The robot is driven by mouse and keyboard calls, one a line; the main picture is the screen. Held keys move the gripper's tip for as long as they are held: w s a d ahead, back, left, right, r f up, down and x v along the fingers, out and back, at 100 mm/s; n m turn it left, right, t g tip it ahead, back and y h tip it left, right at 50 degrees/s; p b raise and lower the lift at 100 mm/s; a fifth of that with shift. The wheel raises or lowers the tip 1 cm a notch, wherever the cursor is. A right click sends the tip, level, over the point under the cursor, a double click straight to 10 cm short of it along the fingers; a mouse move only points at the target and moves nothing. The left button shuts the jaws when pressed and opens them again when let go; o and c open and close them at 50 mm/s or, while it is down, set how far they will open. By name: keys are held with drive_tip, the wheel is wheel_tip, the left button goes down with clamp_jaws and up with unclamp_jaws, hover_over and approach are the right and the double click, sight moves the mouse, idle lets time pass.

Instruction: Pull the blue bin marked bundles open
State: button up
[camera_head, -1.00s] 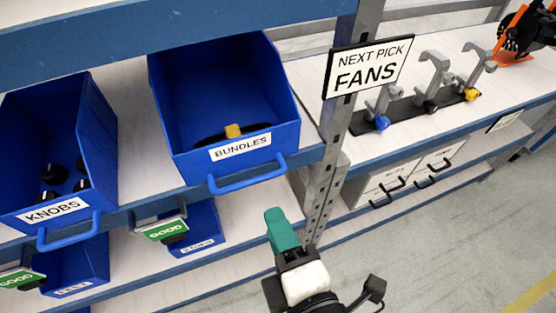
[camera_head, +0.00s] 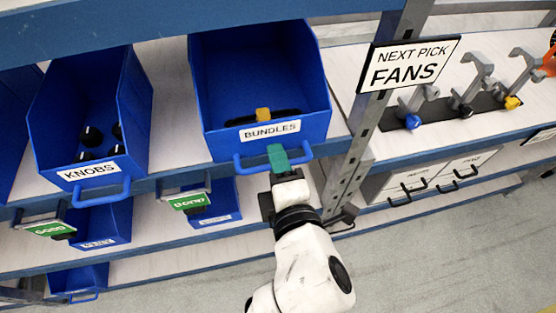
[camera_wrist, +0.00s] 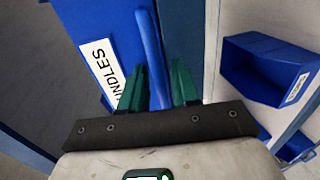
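The blue bin marked bundles (camera_head: 225,100) sits on the upper shelf in the head view, with a black bundle with a yellow band (camera_head: 263,115) inside. Its blue bar handle (camera_head: 245,164) runs along the front below the label. My gripper (camera_head: 279,158) is at the handle's middle, covering part of it. In the wrist view, the handle (camera_wrist: 149,45) runs down between the two green fingers of my gripper (camera_wrist: 160,88). The fingers stand apart, one on each side of the bar, and look open. Contact with the bar cannot be told.
The blue knobs bin (camera_head: 130,110) stands to the left. Smaller blue bins (camera_head: 105,222) with green tags are on the shelf below. A metal post (camera_head: 352,165) with the "next pick fans" sign (camera_head: 408,62) stands close on the right. The grey floor (camera_head: 430,260) in front is clear.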

clamp_jaws()
drive_tip(key=shift+s, duration=0.2)
idle(0.5)
